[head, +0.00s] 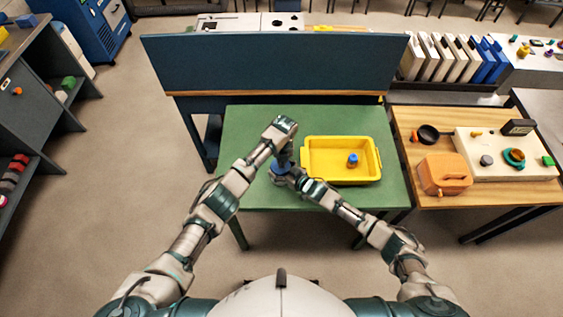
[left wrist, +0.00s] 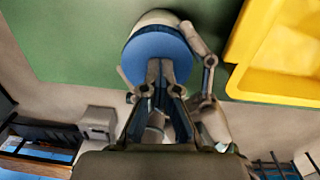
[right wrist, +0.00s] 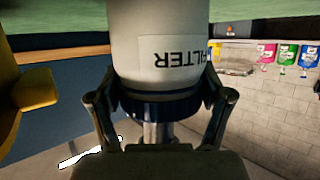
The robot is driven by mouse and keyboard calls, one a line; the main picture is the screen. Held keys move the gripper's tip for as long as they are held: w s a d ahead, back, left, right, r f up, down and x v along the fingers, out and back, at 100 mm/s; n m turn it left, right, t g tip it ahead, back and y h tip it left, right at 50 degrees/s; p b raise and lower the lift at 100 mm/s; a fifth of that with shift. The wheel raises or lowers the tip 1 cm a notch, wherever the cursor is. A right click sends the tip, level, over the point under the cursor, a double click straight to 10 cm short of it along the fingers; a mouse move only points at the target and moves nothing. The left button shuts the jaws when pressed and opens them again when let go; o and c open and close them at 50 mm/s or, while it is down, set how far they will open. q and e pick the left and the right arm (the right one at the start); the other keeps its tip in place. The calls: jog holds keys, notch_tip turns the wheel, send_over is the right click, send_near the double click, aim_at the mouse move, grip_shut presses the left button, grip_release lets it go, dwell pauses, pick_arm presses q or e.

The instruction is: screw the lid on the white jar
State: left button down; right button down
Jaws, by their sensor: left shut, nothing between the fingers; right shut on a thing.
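The white jar (right wrist: 160,35) has a blue lid (left wrist: 160,50) on its top end. The jar appears upside down in the right wrist view, with a lettered label. Whether the lid is threaded tight cannot be told. My right gripper (right wrist: 160,90) is shut around the jar close below the lid; it also shows in the head view (head: 281,171). My left gripper (left wrist: 160,68) is shut and empty, its fingertips together over the lid's top; contact is unclear. In the head view the two grippers hide most of the jar.
A yellow tray (head: 340,181) is close right of the jar on the green table (head: 240,125), with a small blue-topped object (head: 352,159) in it. A blue panel (head: 275,65) stands behind. A wooden table (head: 420,120) with an orange case (head: 444,175) is at right.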

pick_arm(q)
jog(key=shift+s+a+f, duration=0.25)
jog(key=shift+s+f, duration=0.05)
jog(key=shift+f, duration=0.25)
pick_arm(e)
jog(key=shift+w+d+r, duration=0.15)
jog(key=shift+w+d, duration=0.2)
pick_arm(q)
jog(key=c, duration=1.3)
grip_release()
jog(key=shift+w+d, duration=0.1)
jog(key=shift+d, duration=0.05)
jog(key=shift+d+r, duration=0.1)
jog(key=shift+w+r, duration=0.15)
jog(key=shift+r, duration=2.25)
pick_arm(e)
jog(key=shift+s+a, duration=0.15)
jog(key=shift+a, duration=0.05)
pick_arm(q)
jog(key=shift+o, duration=0.2)
jog(key=shift+d, duration=0.1)
pick_arm(e)
jog(key=shift+f, duration=0.2)
pick_arm(q)
jog(key=o, duration=0.5)
